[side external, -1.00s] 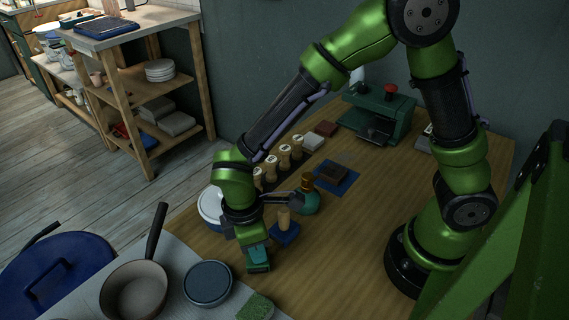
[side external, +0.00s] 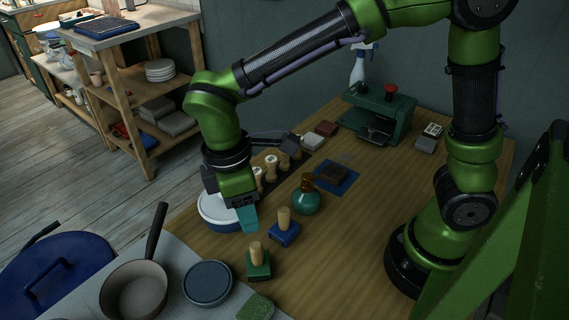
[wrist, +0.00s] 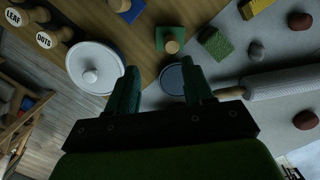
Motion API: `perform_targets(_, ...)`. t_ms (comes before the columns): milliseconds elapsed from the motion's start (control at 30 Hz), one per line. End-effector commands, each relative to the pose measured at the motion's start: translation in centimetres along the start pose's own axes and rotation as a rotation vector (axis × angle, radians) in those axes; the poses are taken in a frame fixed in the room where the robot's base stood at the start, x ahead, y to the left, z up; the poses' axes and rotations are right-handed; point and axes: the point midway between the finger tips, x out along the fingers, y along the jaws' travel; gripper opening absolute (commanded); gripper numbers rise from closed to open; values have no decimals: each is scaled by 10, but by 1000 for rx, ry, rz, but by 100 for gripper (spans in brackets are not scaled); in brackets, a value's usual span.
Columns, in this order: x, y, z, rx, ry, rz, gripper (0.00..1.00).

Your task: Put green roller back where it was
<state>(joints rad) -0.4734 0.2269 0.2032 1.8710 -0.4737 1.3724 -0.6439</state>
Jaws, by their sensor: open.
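The green roller (side external: 258,271), a green block with an upright wooden handle, stands on the wooden table near its front edge. In the wrist view the green roller (wrist: 161,33) shows from above, beyond my fingertips and apart from them. My gripper (side external: 248,218) is open and empty, above the table by the white lidded pot, up and to the left of the green roller. In the wrist view my gripper (wrist: 161,78) has its two green fingers spread apart. A similar blue roller (side external: 284,237) with a wooden handle stands behind the green one.
The white pot (side external: 215,222) is partly hidden by my gripper. A teal bottle (side external: 305,202), a row of wooden stamps (side external: 271,165) and a blue mat (side external: 347,187) are farther back. A dark round lid (side external: 208,283), a pan (side external: 135,291) and a green sponge (side external: 257,308) lie in front.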

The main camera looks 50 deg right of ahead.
Motion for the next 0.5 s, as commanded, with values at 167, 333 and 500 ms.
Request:
perform_targets(167,-17,10,13,85,48,6,52)
perform_targets(333,-45,36,63,403,224,16,52)
perform_targets(500,-64,53,123,810,466,4,52)
